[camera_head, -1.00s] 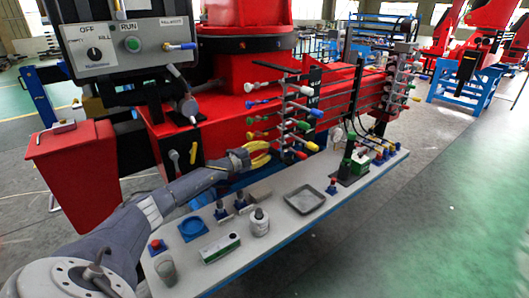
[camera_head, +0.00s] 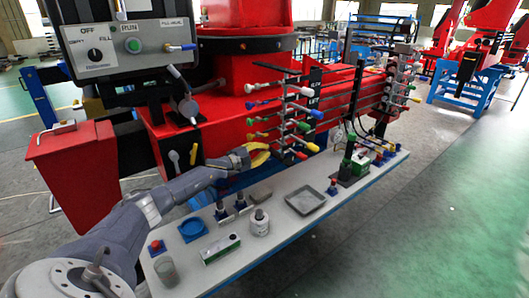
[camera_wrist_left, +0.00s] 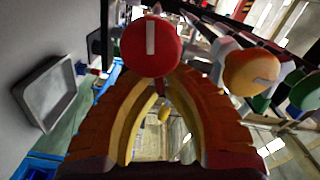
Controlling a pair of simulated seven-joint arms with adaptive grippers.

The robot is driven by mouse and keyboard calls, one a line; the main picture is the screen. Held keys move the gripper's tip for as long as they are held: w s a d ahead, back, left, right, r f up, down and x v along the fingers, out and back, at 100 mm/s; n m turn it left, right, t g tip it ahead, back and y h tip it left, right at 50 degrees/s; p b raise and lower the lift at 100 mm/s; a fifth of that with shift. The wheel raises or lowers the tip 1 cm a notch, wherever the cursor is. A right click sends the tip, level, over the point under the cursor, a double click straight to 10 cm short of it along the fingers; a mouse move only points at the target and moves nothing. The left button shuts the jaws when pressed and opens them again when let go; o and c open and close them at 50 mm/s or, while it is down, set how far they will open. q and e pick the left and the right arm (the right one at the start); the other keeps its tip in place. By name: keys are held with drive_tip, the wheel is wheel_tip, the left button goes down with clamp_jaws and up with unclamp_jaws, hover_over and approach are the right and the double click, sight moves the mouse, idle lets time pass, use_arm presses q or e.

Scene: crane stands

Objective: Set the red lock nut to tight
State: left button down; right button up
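A round red knob with a white line on its face (camera_wrist_left: 150,47) fills the top middle of the left wrist view; I take it for the red lock nut, but cannot read a label. My left gripper (camera_wrist_left: 158,85) has curved yellow-orange fingers around an empty gap that narrows toward the knob. In the head view my left gripper (camera_head: 262,154) points at the lower left of a rack of coloured knobs. A red knob (camera_head: 300,155) shows just right of its tips. My right gripper is not in view.
Other coloured knobs crowd the rack, with an orange one (camera_wrist_left: 250,72) close right of the red knob in the wrist view. The grey bench (camera_head: 270,231) below holds a tray (camera_head: 305,200), a white bottle (camera_head: 259,222) and small fittings. A red bin (camera_head: 78,170) stands left.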

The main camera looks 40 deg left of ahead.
use_arm(q)
drive_tip(key=shift+r, duration=0.1)
drive_tip(key=c, duration=1.5)
unclamp_jaws()
drive_tip(key=shift+v, duration=3.7)
